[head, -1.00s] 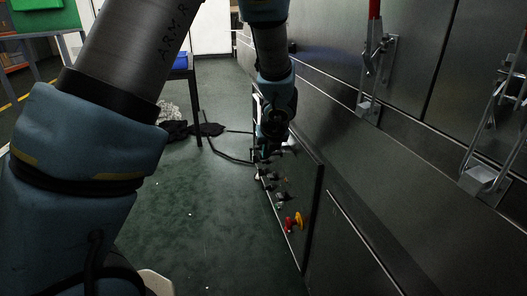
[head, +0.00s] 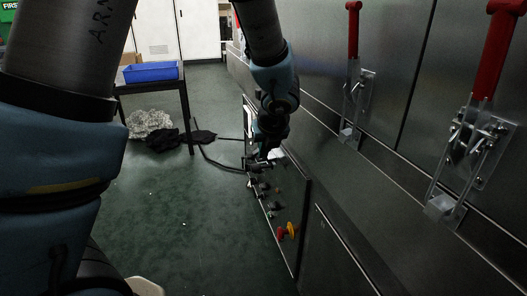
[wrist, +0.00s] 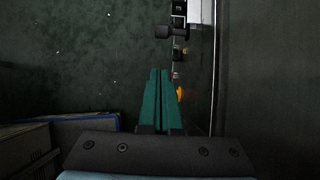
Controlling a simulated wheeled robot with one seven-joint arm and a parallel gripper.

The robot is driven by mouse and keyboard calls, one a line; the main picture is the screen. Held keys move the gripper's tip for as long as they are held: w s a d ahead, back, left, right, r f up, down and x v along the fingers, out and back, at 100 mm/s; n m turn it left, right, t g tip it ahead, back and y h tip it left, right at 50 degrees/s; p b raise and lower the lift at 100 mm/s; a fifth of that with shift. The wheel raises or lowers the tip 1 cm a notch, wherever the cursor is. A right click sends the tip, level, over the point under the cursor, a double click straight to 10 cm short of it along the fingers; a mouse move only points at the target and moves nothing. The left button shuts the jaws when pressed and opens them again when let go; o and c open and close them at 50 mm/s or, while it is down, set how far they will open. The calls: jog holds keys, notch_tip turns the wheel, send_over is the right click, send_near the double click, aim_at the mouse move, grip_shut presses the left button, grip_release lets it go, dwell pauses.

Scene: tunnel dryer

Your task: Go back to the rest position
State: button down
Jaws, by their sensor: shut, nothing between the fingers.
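My gripper (head: 258,163) hangs in front of the dark panel's upper part, beside the machine, in the head view. In the wrist view its two green fingers (wrist: 160,73) are together, with nothing between them. The control panel (head: 290,187) carries several small dark knobs and a red-and-yellow knob (head: 287,230). In the wrist view a dark knob (wrist: 170,31) lies ahead of the fingertips, and a yellow part (wrist: 180,94) shows just right of the fingers. Whether the gripper touches the panel cannot be told.
Two red-handled clamps (head: 353,35) (head: 492,60) are on the machine's wall at right. A table with a blue tray (head: 151,71) stands at the back left, near crumpled silvery material (head: 148,122) and dark cloth (head: 180,140). The green floor (head: 185,210) left of the panel is mostly clear.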

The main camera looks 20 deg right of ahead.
jog(key=w+a+n+g+y, duration=0.2)
jog(key=a+n+g, duration=0.1)
jog(key=a+n, duration=1.55)
jog(key=s+a+r+n+g+h, duration=0.1)
jog(key=s+a+n, duration=0.3)
jog(key=a+n, duration=0.4)
jog(key=s+a+n+g, duration=0.1)
jog(key=s+a+n, duration=0.2)
jog(key=a+n, duration=0.5)
notch_tip(320, 180, up, 29)
jog(key=d+n+p, duration=0.2)
jog(key=p, duration=2.6)
jog(key=shift+f, duration=0.15)
